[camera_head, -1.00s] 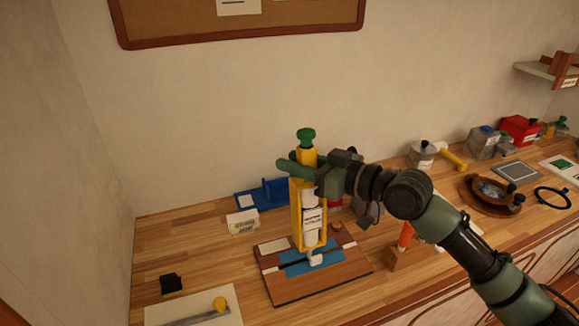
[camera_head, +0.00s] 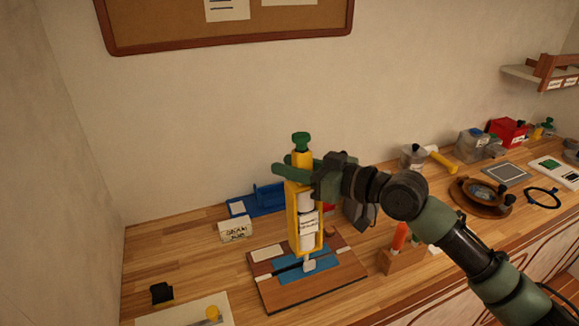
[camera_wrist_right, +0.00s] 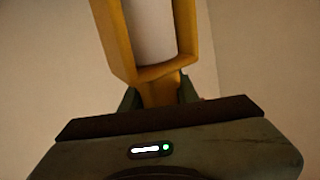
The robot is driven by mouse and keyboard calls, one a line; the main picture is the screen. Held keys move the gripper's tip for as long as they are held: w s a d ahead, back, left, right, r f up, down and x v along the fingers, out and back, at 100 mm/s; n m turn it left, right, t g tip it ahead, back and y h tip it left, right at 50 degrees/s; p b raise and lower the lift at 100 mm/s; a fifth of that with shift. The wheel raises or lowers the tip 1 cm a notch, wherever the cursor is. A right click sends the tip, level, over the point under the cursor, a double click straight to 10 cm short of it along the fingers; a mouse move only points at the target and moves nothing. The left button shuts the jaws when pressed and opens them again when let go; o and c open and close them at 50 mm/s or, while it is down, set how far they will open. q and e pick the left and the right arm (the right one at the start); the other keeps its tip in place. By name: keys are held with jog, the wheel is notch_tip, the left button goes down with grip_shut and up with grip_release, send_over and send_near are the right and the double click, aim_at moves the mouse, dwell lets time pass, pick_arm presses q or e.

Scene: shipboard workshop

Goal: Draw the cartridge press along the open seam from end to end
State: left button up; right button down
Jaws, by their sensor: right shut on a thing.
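The cartridge press (camera_head: 293,210) is a yellow frame with a green knob on top and a white labelled cartridge inside. It stands nearly upright, with its pale nozzle (camera_head: 309,265) at the seam board (camera_head: 315,290). The nozzle is over the blue strips around the middle of the dark open seam (camera_head: 286,268); I cannot tell whether it touches. My right gripper (camera_head: 302,170) is shut on the upper yellow frame, below the knob. The right wrist view shows the frame (camera_wrist_right: 183,30) between the green fingers. My left gripper is out of view.
A small white labelled block (camera_head: 235,231) and a blue stand (camera_head: 268,197) are behind the board. A wooden block with an orange item (camera_head: 400,238) stands to its right. A black item (camera_head: 161,293) lies at left. Further right are a round wooden tray (camera_head: 462,200) and several containers.

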jog(key=shift+w+d+b, duration=0.35)
jog(key=shift+d+b, duration=0.3)
jog(key=shift+d, duration=0.25)
jog(key=shift+d+r, duration=0.15)
jog(key=shift+d, duration=0.1)
jog(key=shift+w+b, duration=0.1)
jog(key=shift+b, duration=0.2)
jog(key=shift+d, duration=0.2)
jog(key=shift+w+d+b, duration=0.25)
jog(key=shift+d+b, duration=0.35)
jog(key=shift+b, duration=0.05)
jog(key=shift+w+d+b, duration=0.15)
jog(key=shift+d+b, duration=0.2)
jog(key=shift+d, duration=0.15)
